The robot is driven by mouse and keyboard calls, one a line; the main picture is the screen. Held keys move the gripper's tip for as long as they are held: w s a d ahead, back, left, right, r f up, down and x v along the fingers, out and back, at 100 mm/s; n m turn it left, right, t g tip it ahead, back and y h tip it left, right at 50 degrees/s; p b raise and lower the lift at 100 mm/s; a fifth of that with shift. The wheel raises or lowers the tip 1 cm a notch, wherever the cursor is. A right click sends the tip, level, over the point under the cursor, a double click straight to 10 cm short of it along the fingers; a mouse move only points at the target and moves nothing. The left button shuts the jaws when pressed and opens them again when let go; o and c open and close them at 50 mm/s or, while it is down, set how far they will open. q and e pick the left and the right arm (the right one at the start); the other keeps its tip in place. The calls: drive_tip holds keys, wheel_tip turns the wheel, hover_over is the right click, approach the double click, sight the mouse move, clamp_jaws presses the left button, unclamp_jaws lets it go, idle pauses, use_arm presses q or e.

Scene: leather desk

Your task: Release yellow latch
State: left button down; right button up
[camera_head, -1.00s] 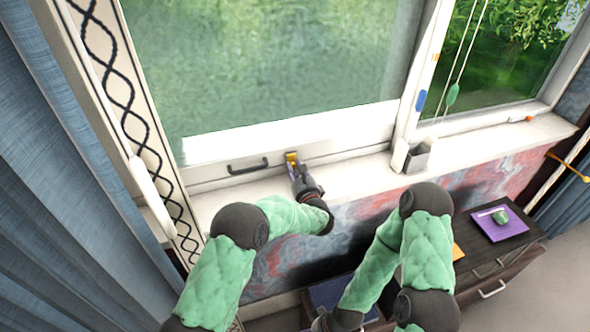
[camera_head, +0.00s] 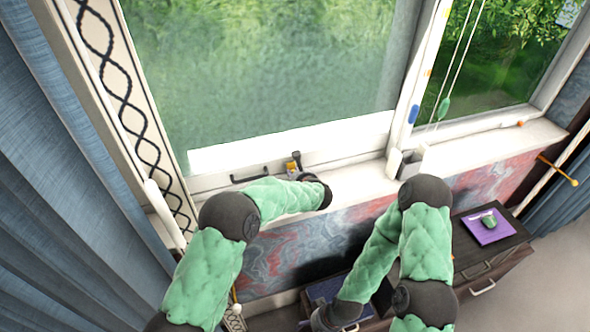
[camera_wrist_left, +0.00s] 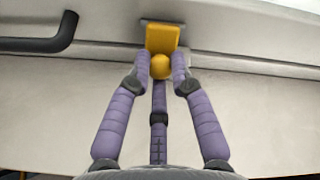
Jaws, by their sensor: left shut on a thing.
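The yellow latch (camera_head: 291,168) is on the bottom rail of the window sash, just right of the black handle (camera_head: 262,174). In the left wrist view the latch shows as a yellow plate (camera_wrist_left: 162,38) with a round knob (camera_wrist_left: 161,66) below it. My left gripper (camera_wrist_left: 161,74) has its purple fingers closed on both sides of the knob. In the head view the left gripper (camera_head: 297,165) is at the latch, partly hidden by my wrist. My right gripper (camera_head: 325,319) is low in front of the desk drawers; its fingers cannot be made out.
A grey box (camera_head: 411,164) stands on the sill to the right. Blue curtains (camera_head: 60,200) hang at left.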

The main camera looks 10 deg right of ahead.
use_arm(q)
drive_tip(key=shift+w+a+r+g+p, duration=0.1)
drive_tip(key=shift+r+g+p, duration=0.45)
drive_tip(key=shift+p, duration=0.7)
drive_tip(key=c, duration=1.1)
unclamp_jaws()
drive_tip(key=shift+f, duration=0.15)
drive_tip(key=v, duration=1.2)
drive_tip(key=shift+a, duration=0.1)
